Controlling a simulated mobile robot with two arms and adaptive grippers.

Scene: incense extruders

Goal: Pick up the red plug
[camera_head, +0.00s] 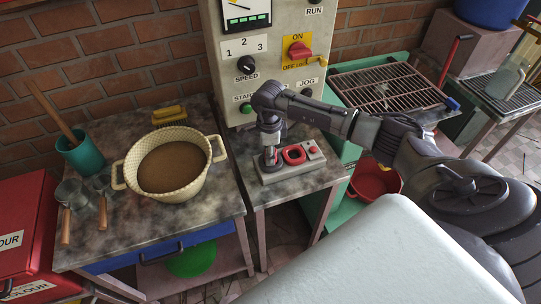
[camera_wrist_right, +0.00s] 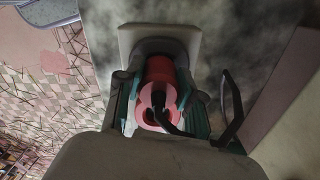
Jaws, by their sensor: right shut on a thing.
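My right gripper (camera_head: 270,156) points down at the left end of a small pale box (camera_head: 285,174) on the right-hand table. It is shut on the red plug (camera_wrist_right: 160,72), which shows between its two fingers in the right wrist view, where the right gripper (camera_wrist_right: 158,112) spans it from both sides. In the head view the fingers mostly hide the plug. I cannot tell whether the plug touches the box or is just above it. A red ring-shaped part (camera_head: 294,154) and a red button (camera_head: 312,149) sit on the box beside the gripper. My left gripper is not in view.
A control cabinet (camera_head: 222,88) stands behind the table. A cream two-handled pot (camera_head: 130,165) of brown material, a teal cup (camera_head: 80,157) and a yellow brush (camera_head: 169,115) are on the left table. A wire rack (camera_head: 385,85) is at the right.

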